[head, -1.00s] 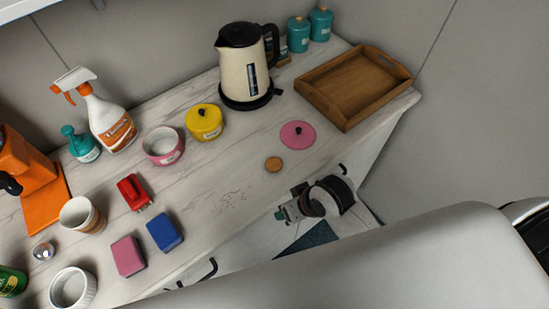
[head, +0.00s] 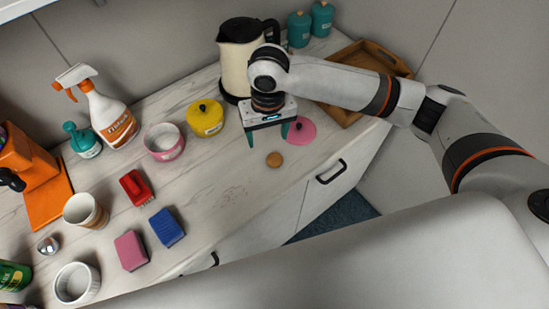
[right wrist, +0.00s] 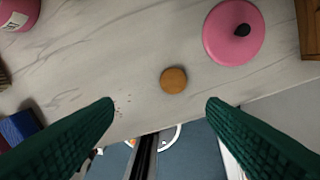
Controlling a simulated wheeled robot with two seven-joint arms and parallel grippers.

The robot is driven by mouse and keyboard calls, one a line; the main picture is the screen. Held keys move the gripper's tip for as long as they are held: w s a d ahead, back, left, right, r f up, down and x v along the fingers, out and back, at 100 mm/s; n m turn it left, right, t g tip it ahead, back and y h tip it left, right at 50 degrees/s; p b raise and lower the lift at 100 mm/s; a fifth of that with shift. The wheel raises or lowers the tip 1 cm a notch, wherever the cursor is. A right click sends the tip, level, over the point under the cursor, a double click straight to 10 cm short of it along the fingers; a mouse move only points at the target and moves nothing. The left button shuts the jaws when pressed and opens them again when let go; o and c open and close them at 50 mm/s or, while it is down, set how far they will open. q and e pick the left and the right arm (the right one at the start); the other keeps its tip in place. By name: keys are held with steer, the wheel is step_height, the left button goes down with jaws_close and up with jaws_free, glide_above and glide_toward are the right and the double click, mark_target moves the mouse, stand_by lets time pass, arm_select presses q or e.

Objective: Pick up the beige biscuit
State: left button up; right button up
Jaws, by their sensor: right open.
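The beige biscuit (head: 274,159) is a small round tan disc lying flat on the counter, left of and nearer than the pink lid. It also shows in the right wrist view (right wrist: 173,80), a little above the gap between the fingertips. My right gripper (head: 268,139) is open and empty, above the counter just behind the biscuit in the head view. Its two green fingers (right wrist: 160,104) are spread wide in the right wrist view and do not touch the biscuit. My left gripper is not in view.
The pink lid (head: 301,131) with a dark knob lies close to the biscuit. The kettle (head: 234,68) and wooden tray (head: 349,55) stand behind. The yellow pot (head: 205,117) and pink bowl (head: 164,142) are to the left. The counter's front edge is near the biscuit.

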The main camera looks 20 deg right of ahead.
steer(key=p, duration=0.2)
glide_above(275, 158)
steer(key=shift+m, duration=0.3)
steer(key=f, duration=0.4)
steer(key=a+f, duration=0.1)
steer(key=f, duration=0.4)
steer(key=d+f+p, duration=0.1)
steer(key=shift+s+f, duration=0.1)
steer(key=shift+f, duration=0.55)
steer(key=c, duration=1.1)
